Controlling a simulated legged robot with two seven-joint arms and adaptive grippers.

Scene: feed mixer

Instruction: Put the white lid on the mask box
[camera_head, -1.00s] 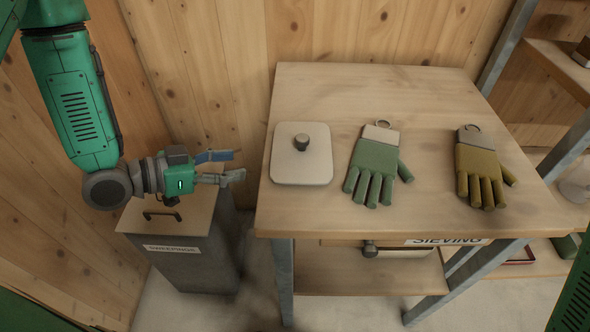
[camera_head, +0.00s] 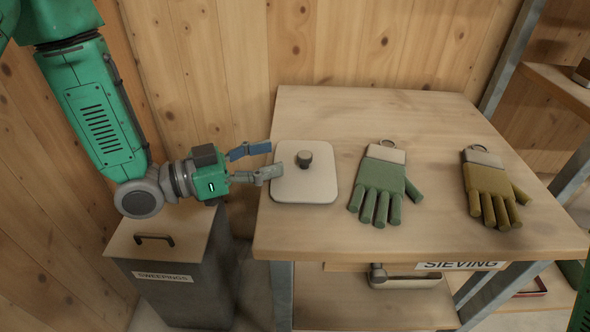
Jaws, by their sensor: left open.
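The white lid (camera_head: 318,190) lies flat on the left part of the wooden table, with a dark round knob (camera_head: 304,158) on top. My left gripper (camera_head: 268,161) is open and empty at the lid's left edge, its fingers pointing right toward the knob. I cannot tell whether a finger touches the lid. I see no box that I can name as the mask box. The right gripper is not in view; only a green piece of my own body shows at the lower right edge.
A green glove (camera_head: 382,188) and a yellow-brown glove (camera_head: 489,190) lie on the table (camera_head: 330,236), right of the lid. A drawer labelled "SIEVING" (camera_head: 461,265) is below the tabletop. A grey bin labelled "SWEEPINGS" (camera_head: 190,302) stands on the left. Metal shelving is at the right.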

